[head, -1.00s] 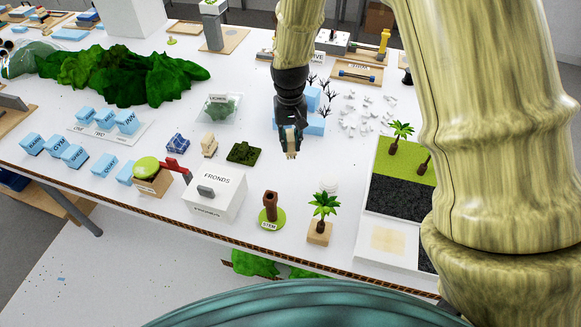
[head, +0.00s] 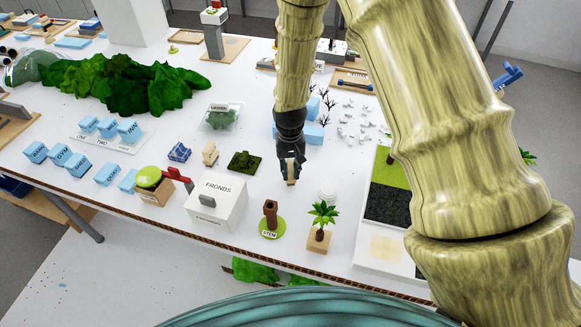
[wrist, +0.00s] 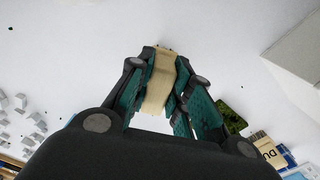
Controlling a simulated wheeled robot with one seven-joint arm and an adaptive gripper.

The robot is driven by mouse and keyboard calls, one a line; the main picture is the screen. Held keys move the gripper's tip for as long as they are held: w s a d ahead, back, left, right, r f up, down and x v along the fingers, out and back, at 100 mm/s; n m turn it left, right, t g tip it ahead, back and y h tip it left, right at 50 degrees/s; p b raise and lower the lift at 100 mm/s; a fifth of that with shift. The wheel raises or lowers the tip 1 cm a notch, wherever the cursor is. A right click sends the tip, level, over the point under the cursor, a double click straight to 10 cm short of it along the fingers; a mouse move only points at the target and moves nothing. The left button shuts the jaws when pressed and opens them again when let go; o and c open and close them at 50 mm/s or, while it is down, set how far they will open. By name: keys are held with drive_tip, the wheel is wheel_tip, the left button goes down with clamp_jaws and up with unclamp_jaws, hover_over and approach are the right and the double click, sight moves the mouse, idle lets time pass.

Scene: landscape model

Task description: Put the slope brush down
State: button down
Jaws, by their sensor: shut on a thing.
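My gripper (head: 291,170) is shut on the slope brush (head: 291,181), a small tan piece that shows below the fingertips in the head view. In the wrist view the brush (wrist: 160,82) is a pale wooden strip between the teal finger pads of my gripper (wrist: 162,75). In the head view it is over the white table (head: 270,200), behind the brown stem on its green STEM base (head: 270,222). I cannot tell whether the brush touches the table. Its far end is hidden by the fingers.
The white FRONDS box (head: 217,203) stands to the left, with a dark green mossy block (head: 244,161) behind it. A small palm on a wooden block (head: 320,235) stands to the front right. Blue blocks (head: 312,132) and small white pieces lie behind.

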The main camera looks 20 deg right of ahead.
sight(290, 167)
drive_tip(key=shift+f, duration=0.15)
drive_tip(key=c, duration=1.3)
unclamp_jaws()
wheel_tip(290, 167, up, 12)
drive_tip(key=b, duration=0.3)
drive_tip(key=shift+r, duration=0.2)
